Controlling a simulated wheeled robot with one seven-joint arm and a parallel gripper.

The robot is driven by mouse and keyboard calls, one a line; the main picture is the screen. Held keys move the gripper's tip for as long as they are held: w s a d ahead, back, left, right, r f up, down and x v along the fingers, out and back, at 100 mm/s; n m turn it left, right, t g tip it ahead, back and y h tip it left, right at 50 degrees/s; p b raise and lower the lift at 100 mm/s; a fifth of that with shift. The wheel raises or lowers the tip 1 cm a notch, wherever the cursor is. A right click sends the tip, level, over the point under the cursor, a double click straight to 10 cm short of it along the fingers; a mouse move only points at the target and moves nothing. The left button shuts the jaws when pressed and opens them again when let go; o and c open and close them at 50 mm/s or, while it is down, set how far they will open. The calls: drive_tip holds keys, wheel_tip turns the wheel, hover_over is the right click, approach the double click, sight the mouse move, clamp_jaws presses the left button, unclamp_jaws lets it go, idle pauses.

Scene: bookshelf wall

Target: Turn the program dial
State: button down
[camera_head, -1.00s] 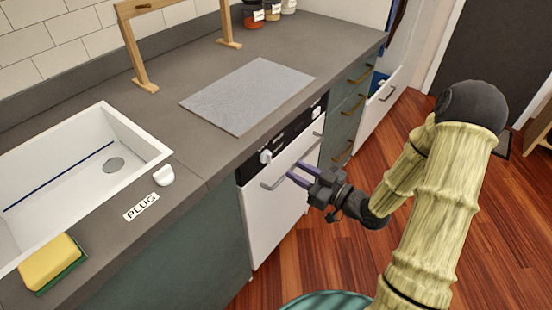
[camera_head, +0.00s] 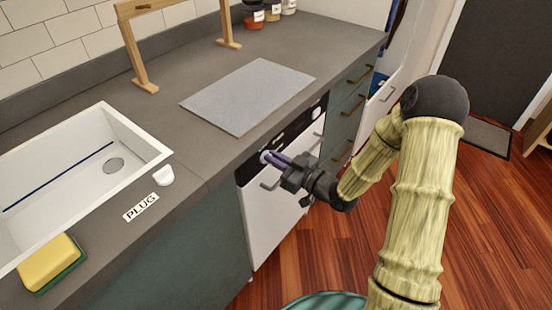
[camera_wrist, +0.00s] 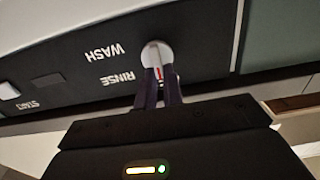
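The program dial (camera_wrist: 155,54) is a round white knob with a red mark on the black panel of the white dishwasher (camera_head: 268,218). In the wrist view the words WASH and RINSE appear upside down to its left, and the red mark points down between my fingers. My gripper (camera_wrist: 160,82) has its two dark purple fingers close together, one on each side of the dial's middle, and looks shut on it. In the head view my gripper (camera_head: 275,160) reaches the panel from the right and covers part of the dial.
The dishwasher's bar handle (camera_head: 270,186) runs just below the dial, close to my gripper. The counter edge overhangs the panel. A START button (camera_wrist: 9,91) sits farther left in the wrist view.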

drive_tip(key=shift+m+p, duration=0.3)
drive_tip(key=shift+p, duration=0.05)
drive_tip(key=m+p, duration=0.3)
drive_tip(key=m, duration=0.3)
drive_tip(key=w+f+m+p, duration=0.1)
drive_tip(key=m+p, duration=0.2)
drive_tip(key=m, duration=0.3)
drive_tip(key=d+m+p, duration=0.1)
drive_tip(key=m+p, duration=0.2)
drive_tip(key=m, duration=0.2)
drive_tip(key=shift+w+f+m, duration=0.15)
drive_tip(key=shift+f+m, duration=0.15)
drive_tip(key=shift+m, duration=0.1)
drive_tip(key=m, duration=0.5)
drive_tip(key=shift+f+m, duration=0.3)
drive_tip(key=shift+f, duration=0.1)
drive_tip(key=c, duration=1.5)
unclamp_jaws()
